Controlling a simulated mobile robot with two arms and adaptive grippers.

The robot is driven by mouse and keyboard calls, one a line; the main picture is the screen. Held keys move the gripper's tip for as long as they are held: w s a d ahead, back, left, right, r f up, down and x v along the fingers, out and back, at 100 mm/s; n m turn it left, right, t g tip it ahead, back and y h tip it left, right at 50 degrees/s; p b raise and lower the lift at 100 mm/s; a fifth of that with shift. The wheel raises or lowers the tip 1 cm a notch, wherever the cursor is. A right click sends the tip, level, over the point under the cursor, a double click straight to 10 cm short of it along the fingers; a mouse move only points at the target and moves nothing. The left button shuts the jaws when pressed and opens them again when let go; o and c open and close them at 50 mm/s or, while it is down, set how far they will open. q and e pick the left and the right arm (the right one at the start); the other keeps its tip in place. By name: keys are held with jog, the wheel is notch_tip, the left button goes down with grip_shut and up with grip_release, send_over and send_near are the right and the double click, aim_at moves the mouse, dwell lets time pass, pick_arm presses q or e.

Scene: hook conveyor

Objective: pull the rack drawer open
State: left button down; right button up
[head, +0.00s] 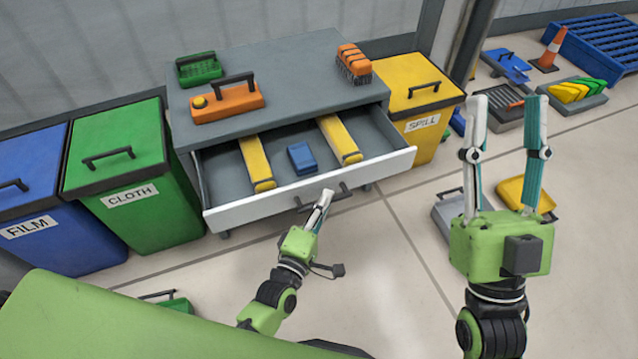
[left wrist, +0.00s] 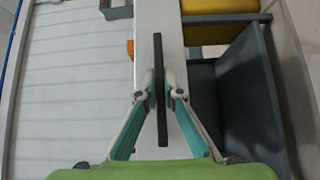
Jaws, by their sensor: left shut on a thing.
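The rack drawer (head: 395,165) has a white front and stands open, pulled out from the grey rack (head: 290,75). Inside it lie two yellow bars (head: 257,165) and a small blue block (head: 302,158). My left gripper (head: 325,197) is at the drawer's dark handle (head: 341,196). In the left wrist view, the fingers (left wrist: 161,88) are shut on the handle (left wrist: 162,135), one on each side of it, in front of the white drawer front (left wrist: 146,25). My right gripper (head: 507,105) is open and empty, raised to the right, away from the rack.
On the rack top are a green brush (head: 199,68), an orange tool (head: 227,102) and an orange brush (head: 354,63). Blue, green (head: 118,160) and yellow (head: 420,95) bins flank the rack. Pans and trays lie on the floor at right. Floor before the drawer's right part is clear.

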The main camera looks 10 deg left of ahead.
pick_arm(q)
jog(key=shift+s+d+p, duration=0.2)
jog(key=shift+s+d, duration=0.15)
jog(key=shift+s, duration=0.2)
jog(key=shift+s+d+p, duration=0.15)
jog(key=shift+s+d, duration=0.2)
jog(key=shift+s, duration=0.2)
pick_arm(e)
jog(key=shift+w+a+f+g+h, duration=0.15)
jog(key=shift+w+f+g+h, duration=0.15)
jog(key=shift+w+f+g, duration=0.45)
jog(key=shift+w+a+f+g+h, duration=0.1)
jog(key=shift+w+f+g+h, duration=0.3)
jog(key=shift+w+f, duration=0.6)
jog(key=shift+s, duration=0.1)
pick_arm(q)
jog(key=c, duration=2.2)
grip_release()
jog(key=shift+o, duration=0.2)
jog(key=shift+s, duration=0.1)
jog(key=s+a, duration=0.2)
jog(key=s, duration=0.9)
jog(key=shift+s+a, duration=0.15)
jog(key=shift+s, duration=0.15)
